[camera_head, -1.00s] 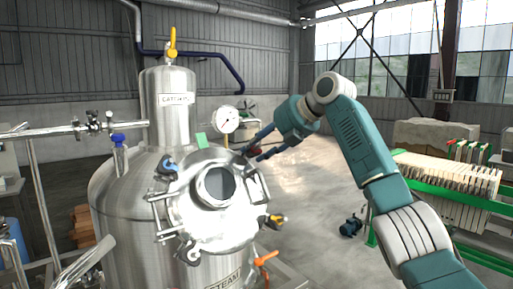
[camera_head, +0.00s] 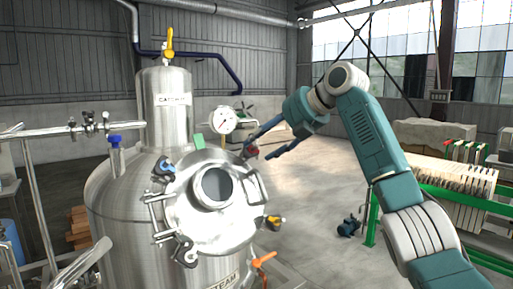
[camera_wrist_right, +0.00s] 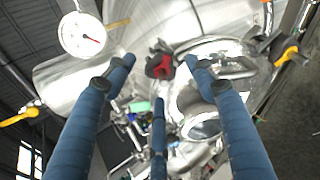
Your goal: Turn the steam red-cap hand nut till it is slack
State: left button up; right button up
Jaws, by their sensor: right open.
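The steam tank's round lid (camera_head: 235,205) has hand nuts around its rim. The red-cap hand nut (camera_head: 252,150) is at the lid's upper right edge, and it also shows in the right wrist view (camera_wrist_right: 160,66) as a red part on a dark body. My right gripper (camera_head: 260,152) is open, its blue fingers pointing at this nut. In the wrist view its fingers (camera_wrist_right: 158,76) spread to both sides of the nut and below it, with gaps; no contact shows. Whether the nut is tight or slack cannot be seen. My left gripper is not in view.
A blue-cap nut (camera_head: 163,166), a black nut (camera_head: 186,252) and a yellow-cap nut (camera_head: 273,222) sit around the lid. An orange handle (camera_head: 263,260) is lower right.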

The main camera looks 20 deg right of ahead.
jog(key=v, duration=0.8)
jog(key=shift+d, duration=0.35)
jog(key=shift+s+d, duration=0.1)
